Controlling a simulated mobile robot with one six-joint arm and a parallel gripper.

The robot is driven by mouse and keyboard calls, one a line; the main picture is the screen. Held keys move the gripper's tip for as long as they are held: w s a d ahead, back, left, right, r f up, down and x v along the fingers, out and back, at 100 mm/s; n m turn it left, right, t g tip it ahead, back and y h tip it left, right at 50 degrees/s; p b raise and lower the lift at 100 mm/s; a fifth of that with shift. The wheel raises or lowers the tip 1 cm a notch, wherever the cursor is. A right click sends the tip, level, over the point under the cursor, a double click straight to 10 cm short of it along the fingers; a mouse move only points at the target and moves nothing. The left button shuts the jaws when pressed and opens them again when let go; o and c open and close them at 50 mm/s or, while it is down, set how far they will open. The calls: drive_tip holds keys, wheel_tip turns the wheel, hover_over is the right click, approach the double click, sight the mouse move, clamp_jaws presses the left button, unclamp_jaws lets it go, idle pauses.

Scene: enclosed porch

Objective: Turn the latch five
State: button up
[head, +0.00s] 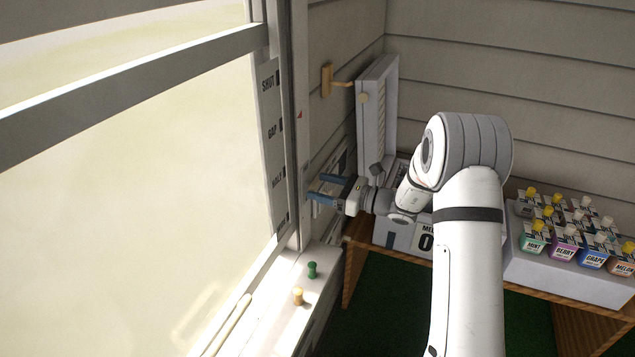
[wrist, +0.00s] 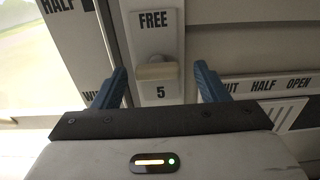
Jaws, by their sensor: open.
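Latch five shows in the wrist view as a pale plate marked FREE above and 5 below, with a beige knob (wrist: 156,71) between the words. The knob lies crosswise on the plate. My gripper (wrist: 159,68) is open, with one blue finger on each side of the knob and clear gaps between. I cannot tell how deep the fingertips reach beside it. In the head view my gripper (head: 312,187) points left at the wall beside the window frame. The latch cannot be made out clearly there.
A window-side strip (head: 272,140) reads SHUT, GAP and HALF. A strip (wrist: 266,85) right of the latch reads HALF and OPEN. Green (head: 312,270) and tan (head: 298,296) pegs stand on the sill. Several labelled bottles (head: 563,243) stand at right. A louvred panel (head: 377,115) stands behind.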

drive_tip(key=shift+w+a, duration=0.2)
drive_tip(key=shift+a, duration=0.4)
